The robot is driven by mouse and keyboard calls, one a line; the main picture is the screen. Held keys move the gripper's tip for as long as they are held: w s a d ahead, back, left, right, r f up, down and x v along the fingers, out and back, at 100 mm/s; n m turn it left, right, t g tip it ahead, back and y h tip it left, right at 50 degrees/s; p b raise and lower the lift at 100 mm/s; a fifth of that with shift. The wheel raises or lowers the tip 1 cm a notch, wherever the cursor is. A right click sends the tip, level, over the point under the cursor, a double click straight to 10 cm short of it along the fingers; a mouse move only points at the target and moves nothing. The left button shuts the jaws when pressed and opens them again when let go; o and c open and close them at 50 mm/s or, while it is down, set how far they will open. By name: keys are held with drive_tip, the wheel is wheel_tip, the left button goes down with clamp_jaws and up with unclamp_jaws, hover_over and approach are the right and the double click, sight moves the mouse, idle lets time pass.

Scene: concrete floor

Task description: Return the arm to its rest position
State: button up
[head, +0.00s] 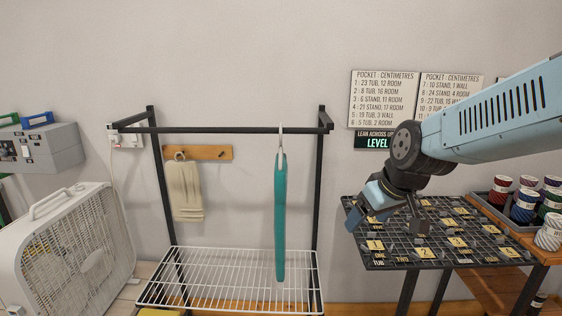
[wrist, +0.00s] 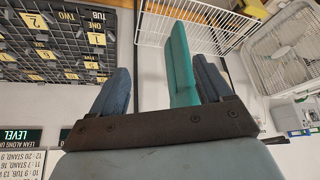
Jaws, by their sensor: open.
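My arm reaches in from the right in the head view and bends down at the wrist. My gripper (head: 380,212) is in front of the left part of a dark gridded board with yellow labels (head: 400,256); I cannot tell how high it is above it. In the wrist view my gripper (wrist: 163,68) has its two blue fingers apart, with nothing held. A teal hanging thing (head: 280,220) is on the black rack's rail, left of my gripper. In the wrist view the teal thing (wrist: 181,65) shows between the fingers, behind them.
The black rack (head: 225,129) has a white wire shelf (head: 230,278) low down. A white box fan (head: 60,250) stands at the left. Striped cups (head: 524,205) sit in a tray at the right. Towels (head: 184,190) hang on a wall hook.

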drive_tip(key=s+d+r+m+h, duration=0.1)
drive_tip(key=s+d+r+m, duration=0.1)
drive_tip(key=s, duration=0.3)
drive_tip(key=s+d+r+m+h, duration=0.1)
drive_tip(key=s+d+r+m, duration=0.1)
drive_tip(key=s+r, duration=0.2)
drive_tip(key=shift+s+d+r+m, duration=0.3)
drive_tip(key=shift+s+d+m, duration=0.1)
drive_tip(key=shift+s, duration=0.4)
idle(0.5)
